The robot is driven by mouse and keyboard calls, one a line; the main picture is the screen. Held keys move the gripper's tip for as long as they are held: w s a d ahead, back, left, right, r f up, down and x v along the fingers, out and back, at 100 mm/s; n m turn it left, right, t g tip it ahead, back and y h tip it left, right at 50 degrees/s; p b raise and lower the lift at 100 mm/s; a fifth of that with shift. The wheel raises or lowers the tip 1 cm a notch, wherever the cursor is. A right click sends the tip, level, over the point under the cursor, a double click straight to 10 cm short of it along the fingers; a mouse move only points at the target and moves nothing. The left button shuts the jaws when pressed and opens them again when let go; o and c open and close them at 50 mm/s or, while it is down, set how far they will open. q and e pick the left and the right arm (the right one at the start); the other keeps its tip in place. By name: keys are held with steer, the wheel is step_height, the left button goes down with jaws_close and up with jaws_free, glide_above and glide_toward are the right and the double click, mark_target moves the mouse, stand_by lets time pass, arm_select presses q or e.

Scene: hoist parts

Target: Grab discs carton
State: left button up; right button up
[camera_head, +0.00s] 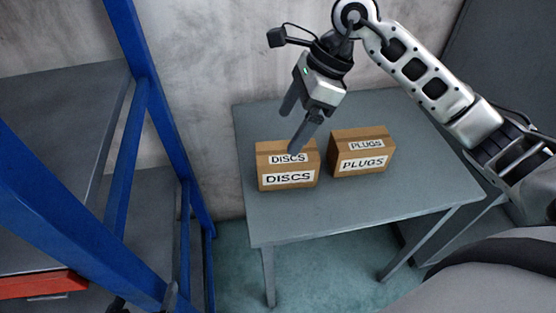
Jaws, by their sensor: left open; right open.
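The discs carton (272,166) is a brown box with white labels reading DISCS on its top and front. It stands upright on the left part of a grey table (330,217). My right gripper (289,132) reaches in from the right and hangs over this carton with its fingers apart and nothing between them. One fingertip overlaps the top label in the picture; I cannot tell whether it touches. My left gripper (143,301) shows only as dark tips at the bottom edge, low by the rack; most of it is cut off.
A similar plugs carton (376,149) stands just right of the discs carton, with a narrow gap between. A blue-framed rack (170,110) with grey shelves fills the left, with a red item (40,285) low on it. The table's front and right are clear.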

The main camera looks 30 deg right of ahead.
mark_target(284, 163)
steer(key=f, duration=0.3)
steer(key=w+f+h, duration=0.1)
steer(key=f, duration=0.2)
steer(key=w+f+h, duration=0.1)
steer(key=f, duration=0.2)
steer(key=shift+d+f, duration=0.2)
steer(key=shift+d, duration=0.05)
steer(key=shift+w+d+x, duration=0.1)
steer(key=shift+d+x, duration=0.1)
steer(key=shift+x, duration=1.15)
steer(key=shift+w+d+x, duration=0.1)
steer(key=shift+d+x, duration=0.1)
steer(key=shift+x, duration=1.15)
steer(key=shift+f, duration=0.1)
steer(key=shift+c, duration=0.4)
steer(key=c, duration=1.2)
steer(key=shift+c, duration=0.2)
